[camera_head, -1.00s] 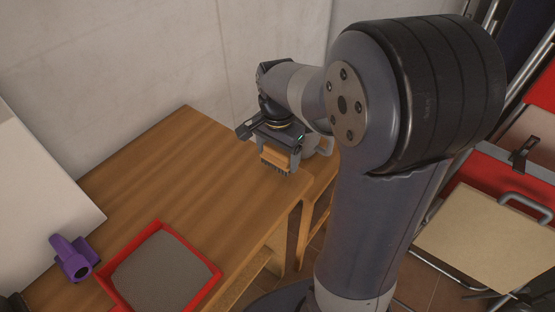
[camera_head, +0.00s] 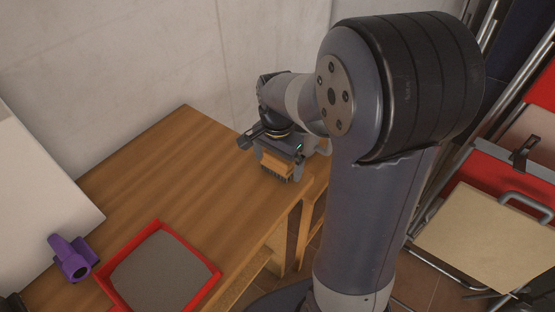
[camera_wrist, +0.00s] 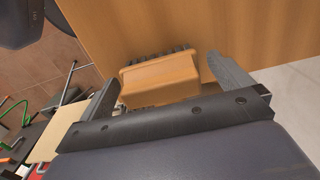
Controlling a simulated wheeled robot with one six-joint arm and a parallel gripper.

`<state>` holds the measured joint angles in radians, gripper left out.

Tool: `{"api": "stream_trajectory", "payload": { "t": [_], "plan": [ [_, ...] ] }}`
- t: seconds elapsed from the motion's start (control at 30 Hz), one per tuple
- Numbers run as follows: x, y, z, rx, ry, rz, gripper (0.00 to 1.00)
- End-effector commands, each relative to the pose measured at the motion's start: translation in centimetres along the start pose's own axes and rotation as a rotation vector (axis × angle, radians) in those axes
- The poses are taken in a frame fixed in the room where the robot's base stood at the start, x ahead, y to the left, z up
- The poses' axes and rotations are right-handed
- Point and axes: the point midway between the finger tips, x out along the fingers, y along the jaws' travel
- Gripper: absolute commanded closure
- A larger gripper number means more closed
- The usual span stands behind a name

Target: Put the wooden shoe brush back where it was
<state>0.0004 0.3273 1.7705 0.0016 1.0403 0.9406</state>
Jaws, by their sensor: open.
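The wooden shoe brush (camera_head: 277,163) is an orange-brown block with dark bristles facing down. It is at the far right end of the wooden table (camera_head: 175,165), near the wall, and looks to rest on its bristles there. My gripper (camera_head: 279,160) is over it from above, with a finger on either side. In the wrist view the brush (camera_wrist: 160,78) lies between the spread fingers of my gripper (camera_wrist: 165,74), with a gap seen at the right finger. Contact at the left finger is hard to tell.
A red tray with a grey inside (camera_head: 209,286) and a purple object (camera_head: 72,258) are at the table's near left. A white panel (camera_head: 40,205) stands at the left. The table between tray and brush is clear. A red chair (camera_head: 485,165) and cardboard (camera_head: 485,235) are at the right.

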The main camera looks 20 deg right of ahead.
Motion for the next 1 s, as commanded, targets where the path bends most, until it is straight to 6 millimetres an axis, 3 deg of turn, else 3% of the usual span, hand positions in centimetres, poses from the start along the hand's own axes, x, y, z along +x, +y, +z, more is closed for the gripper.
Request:
{"api": "stream_trajectory", "payload": {
  "t": [0.27,0.7,1.0],
  "plan": [
    [-1.6,-0.1,-0.1,0.000,0.002,-0.003,0.02],
    [-10.5,-0.1,-0.1,0.000,0.003,-0.004,0.02],
    [-12.3,0.0,0.0,0.000,0.000,0.000,0.02]
  ]
}}
